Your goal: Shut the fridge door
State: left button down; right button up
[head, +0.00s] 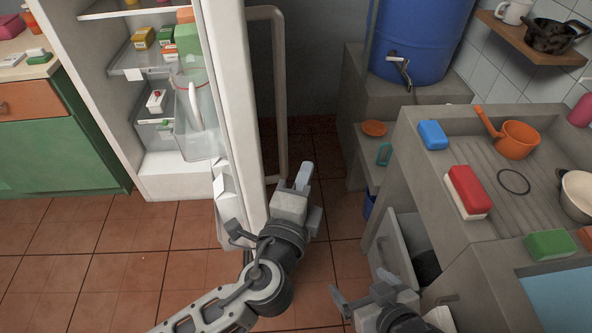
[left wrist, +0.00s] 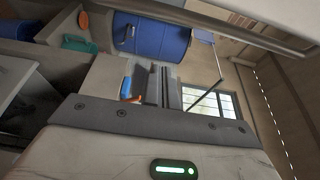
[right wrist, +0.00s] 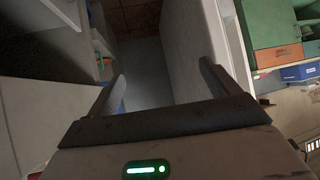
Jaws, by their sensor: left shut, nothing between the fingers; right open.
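The white fridge (head: 112,95) stands at the left in the head view with its interior showing. Its door (head: 232,100) is open and swung out towards me, seen nearly edge-on, with a clear jug in its shelf. The long pale door handle (head: 279,90) is on the door's right side. My left gripper (head: 304,180) is shut and empty, right of the door near the handle's lower end; I cannot tell whether it touches. My right gripper (head: 361,288) is open and empty, lower right, apart from the door. A pale panel, apparently the door, shows in the right wrist view (right wrist: 188,50).
A concrete counter (head: 420,180) with a red-and-white sponge, an orange dipper and a blue block stands at the right. A blue barrel (head: 420,40) sits behind it. A green cabinet (head: 60,150) is left of the fridge. The tiled floor (head: 110,250) before the fridge is clear.

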pick_arm(q)
jog(key=w+a+p, duration=0.1)
jog(key=w+p, duration=0.1)
jog(key=w, duration=0.4)
jog(key=shift+w+a, duration=0.2)
jog(key=shift+a, duration=0.15)
pick_arm(e)
jog(key=shift+s+d+r, duration=0.15)
jog(key=shift+d+r, duration=0.15)
jog(key=shift+r, duration=0.1)
